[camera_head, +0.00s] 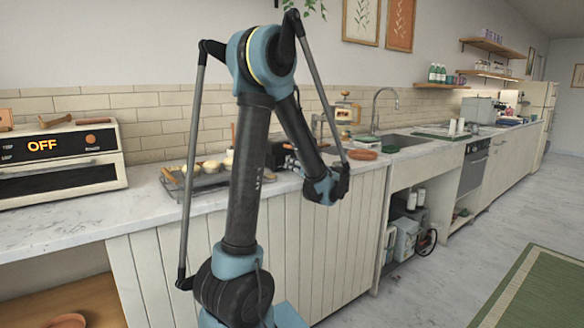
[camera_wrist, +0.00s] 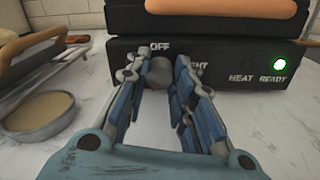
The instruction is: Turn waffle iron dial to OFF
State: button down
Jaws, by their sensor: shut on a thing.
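The waffle iron (camera_wrist: 222,48) stands on the counter ahead in the wrist view. It is black, with a tan handle along its upper part. Its front panel reads OFF above the dial, a partly hidden word to the right, and HEAT READY under a lit green light (camera_wrist: 279,64). The grey round dial (camera_wrist: 158,74) sits below OFF. My gripper (camera_wrist: 160,78) is shut on the dial, one finger on each side. The fingers cover the dial's edges, and I cannot tell where it points. In the head view my arm hides most of this area.
A bowl of batter (camera_wrist: 48,112) stands left of my gripper in the wrist view. In the head view, a tray (camera_head: 203,182) with bowls lies left of my arm. A white oven (camera_head: 62,160) showing OFF stands further left. White marble counter is clear in front of it.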

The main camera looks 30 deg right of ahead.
jog(key=shift+n, duration=2.9)
jog(key=c, duration=1.3)
grip_release()
jog(key=shift+a, duration=0.1)
jog(key=shift+c, duration=0.2)
jog(key=s+d, duration=0.1)
jog(key=s, duration=1.1)
jog(key=shift+d, duration=0.2)
jog(key=shift+w+r, duration=0.1)
